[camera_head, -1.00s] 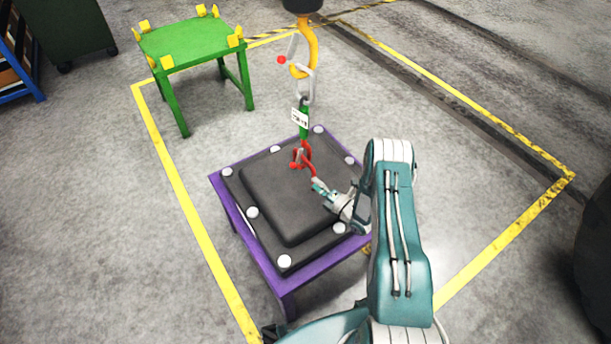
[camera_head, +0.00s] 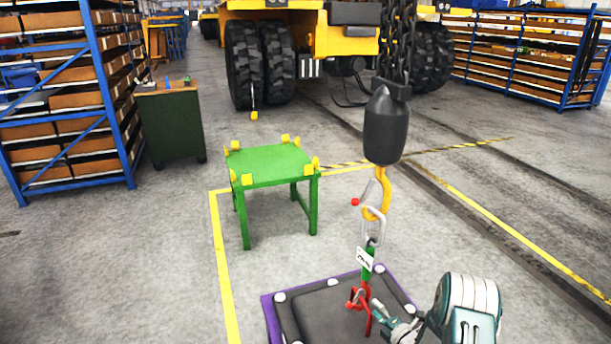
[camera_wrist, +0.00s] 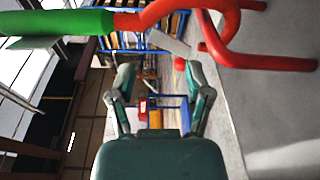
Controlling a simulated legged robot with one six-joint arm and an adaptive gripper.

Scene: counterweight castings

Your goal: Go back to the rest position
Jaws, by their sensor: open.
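My gripper (camera_head: 385,318) is at the lower right of the head view, just right of the red hook (camera_head: 360,300). In the wrist view its two fingers (camera_wrist: 160,92) are spread with nothing between them. The red hook (camera_wrist: 250,45) and the green link (camera_wrist: 55,22) cross the top of the wrist view, beyond the fingertips. In the head view the red hook hangs below the tagged green link, over the black casting (camera_head: 325,315) on the purple stand (camera_head: 268,312). The lower part of the casting is cut off by the picture edge.
An orange crane hook (camera_head: 382,195) with a grey carabiner hangs from a black block (camera_head: 385,128) on chains. An empty green stand (camera_head: 268,165) with yellow corner pieces is behind left. Yellow floor lines (camera_head: 222,270), shelves (camera_head: 70,100) and a large yellow vehicle (camera_head: 300,30) surround the area.

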